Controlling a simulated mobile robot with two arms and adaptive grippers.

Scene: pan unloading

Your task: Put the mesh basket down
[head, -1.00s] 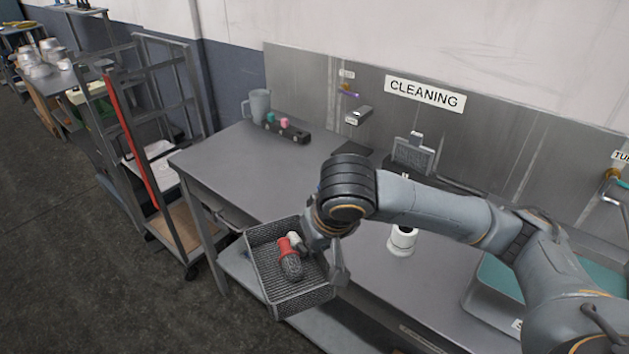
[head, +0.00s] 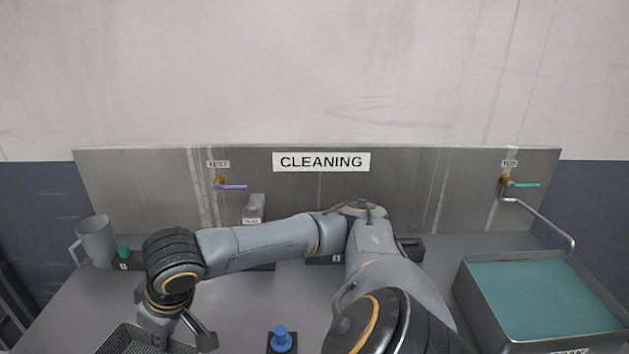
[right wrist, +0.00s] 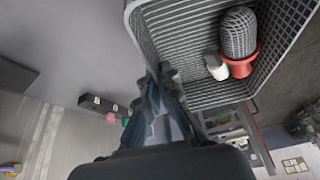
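The dark mesh basket (head: 128,342) shows only in part at the lower left edge of the head view. In the right wrist view the basket (right wrist: 178,52) is large; a red-collared piece with a grey mesh head (right wrist: 239,45) and a small white piece (right wrist: 216,66) lie in it. My right gripper (head: 180,338) is beside the basket in the head view. In the right wrist view its fingertips (right wrist: 164,74) are together on the basket's rim. What lies under the basket is hidden in the head view. My left gripper is not in view.
A grey jug (head: 96,241) stands at the counter's left end. A blue-knobbed item (head: 281,340) stands near the front middle. A sink of teal liquid (head: 545,296) is at the right. The grey counter (head: 95,297) has bare room at the left.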

